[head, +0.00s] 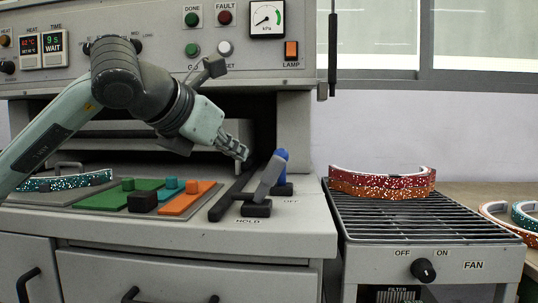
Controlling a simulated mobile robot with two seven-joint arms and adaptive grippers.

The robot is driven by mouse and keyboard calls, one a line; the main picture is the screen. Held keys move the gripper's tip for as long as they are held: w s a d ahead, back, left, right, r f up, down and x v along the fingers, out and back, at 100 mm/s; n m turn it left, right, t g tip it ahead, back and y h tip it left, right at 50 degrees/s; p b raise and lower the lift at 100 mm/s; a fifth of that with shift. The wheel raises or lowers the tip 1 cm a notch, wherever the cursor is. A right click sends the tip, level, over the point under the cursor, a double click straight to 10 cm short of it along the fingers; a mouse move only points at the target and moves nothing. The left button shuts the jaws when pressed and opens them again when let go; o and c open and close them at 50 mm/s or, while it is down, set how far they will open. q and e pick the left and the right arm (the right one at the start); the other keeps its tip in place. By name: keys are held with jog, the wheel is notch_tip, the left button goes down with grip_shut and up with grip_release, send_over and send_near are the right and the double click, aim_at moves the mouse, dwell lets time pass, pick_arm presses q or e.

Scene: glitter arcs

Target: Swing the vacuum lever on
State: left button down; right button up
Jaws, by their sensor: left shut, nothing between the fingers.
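A lever with a grey arm and a blue grip (281,154) stands tilted at the right end of the machine's bench top. Dark blocks sit at its foot. The label "OFF" is just right of it and "HOLD" is in front; I cannot tell which position it is set to. My left gripper (243,154) is shut and empty, to the left of the blue grip, with a small gap showing between them in the picture. My right gripper is not in view.
Green and orange plates (184,202) with small knobs lie left of the lever. A teal glitter arc (66,180) lies further left. Red and orange arcs (382,184) rest on the fan rack (430,228). The machine's control panel (160,62) rises behind my arm.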

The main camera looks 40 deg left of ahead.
pick_arm(q)
jog(key=x, duration=0.9)
jog(key=shift+f, duration=0.2)
jog(key=w, duration=0.1)
jog(key=w+r+p, duration=0.1)
jog(key=w, duration=0.1)
jog(key=shift+w+r, duration=0.1)
jog(key=shift+r, duration=0.05)
jog(key=shift+w, duration=0.3)
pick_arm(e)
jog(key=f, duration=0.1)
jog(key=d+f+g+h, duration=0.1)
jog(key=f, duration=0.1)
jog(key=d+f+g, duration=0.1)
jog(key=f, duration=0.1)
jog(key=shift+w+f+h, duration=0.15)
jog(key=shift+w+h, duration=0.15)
pick_arm(q)
jog(key=shift+a, duration=0.1)
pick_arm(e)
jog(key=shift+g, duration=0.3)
